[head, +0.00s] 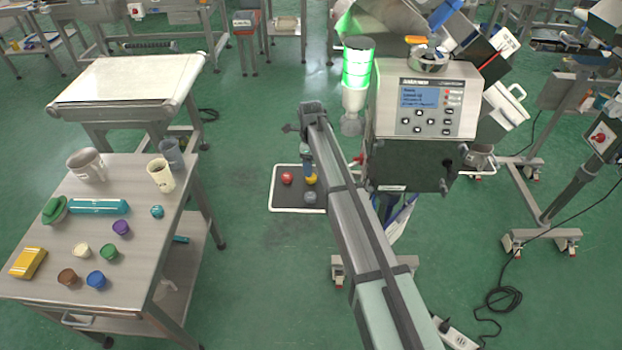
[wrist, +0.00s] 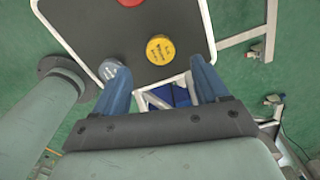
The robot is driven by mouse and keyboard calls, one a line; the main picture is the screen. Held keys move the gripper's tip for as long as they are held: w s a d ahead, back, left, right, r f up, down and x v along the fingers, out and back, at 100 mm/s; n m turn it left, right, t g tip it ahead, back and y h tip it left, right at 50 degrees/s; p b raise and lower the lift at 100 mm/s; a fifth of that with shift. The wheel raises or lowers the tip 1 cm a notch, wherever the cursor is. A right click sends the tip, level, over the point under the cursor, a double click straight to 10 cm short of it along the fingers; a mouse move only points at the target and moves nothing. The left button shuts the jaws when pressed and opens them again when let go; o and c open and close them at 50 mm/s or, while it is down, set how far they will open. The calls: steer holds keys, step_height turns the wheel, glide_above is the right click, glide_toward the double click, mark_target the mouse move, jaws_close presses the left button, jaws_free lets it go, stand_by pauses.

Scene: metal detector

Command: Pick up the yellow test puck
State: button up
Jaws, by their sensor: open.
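The yellow test puck (wrist: 160,48) sits on a dark tray (wrist: 100,35) with a white rim, near its edge, in the wrist view. In the head view the yellow puck (head: 311,179) is partly hidden by my gripper. My gripper (wrist: 157,75) is open, its two blue fingers apart, with the puck beyond the gap between the fingertips and not held. In the head view my gripper (head: 306,165) hangs over the tray (head: 281,204).
A red puck (head: 287,178) and a grey puck (head: 310,198) share the tray; the grey one (wrist: 110,69) is close to my left finger. The metal detector console (head: 425,108) stands right of the tray. A table (head: 135,240) with cups and pucks is at left.

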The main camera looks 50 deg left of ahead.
steer(key=shift+a+f, duration=0.1)
steer(key=shift+f, duration=2.85)
steer(key=c, duration=1.1)
steer(key=shift+c, duration=0.2)
step_height(320, 180, up, 10)
